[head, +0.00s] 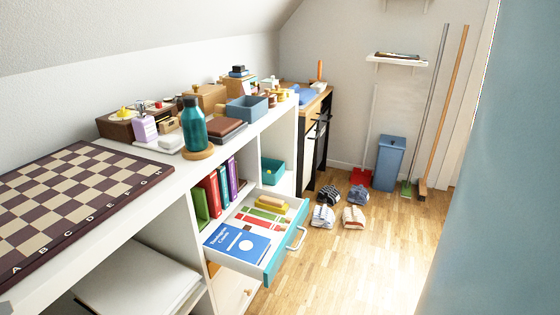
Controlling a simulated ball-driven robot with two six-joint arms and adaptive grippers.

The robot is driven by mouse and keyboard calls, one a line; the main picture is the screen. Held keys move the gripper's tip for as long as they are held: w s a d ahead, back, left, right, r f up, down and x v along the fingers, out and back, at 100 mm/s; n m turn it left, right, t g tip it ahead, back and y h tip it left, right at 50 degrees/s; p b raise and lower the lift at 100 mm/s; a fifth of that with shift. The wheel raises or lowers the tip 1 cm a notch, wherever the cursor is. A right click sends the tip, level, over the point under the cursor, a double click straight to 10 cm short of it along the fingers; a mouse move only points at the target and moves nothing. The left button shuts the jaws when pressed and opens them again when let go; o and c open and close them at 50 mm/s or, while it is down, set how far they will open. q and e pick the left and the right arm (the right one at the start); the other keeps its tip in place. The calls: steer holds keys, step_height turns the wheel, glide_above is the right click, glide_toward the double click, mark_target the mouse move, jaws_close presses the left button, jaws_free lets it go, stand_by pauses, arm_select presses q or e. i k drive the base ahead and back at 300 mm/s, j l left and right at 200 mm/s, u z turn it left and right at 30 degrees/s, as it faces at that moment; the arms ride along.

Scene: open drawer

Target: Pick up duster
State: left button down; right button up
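The drawer (276,266) in the white shelf unit is pulled out, with a teal front and a pale handle. In its back part lies a small yellow and wood-coloured block (272,203), which may be the duster; it is too small to be sure. A blue book (237,243) lies nearest. Neither of my grippers shows in the head view.
A chessboard (75,200) covers the near shelf top. A teal bottle (193,125), boxes and a blue-grey bin (247,108) stand beyond it. The wooden floor (350,270) right of the drawer is clear.

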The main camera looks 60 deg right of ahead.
mark_target(267, 203)
steer(key=z, duration=1.8)
steer(key=i+l+u, duration=0.25)
steer(key=i+l, duration=0.15)
steer(key=l, duration=0.1)
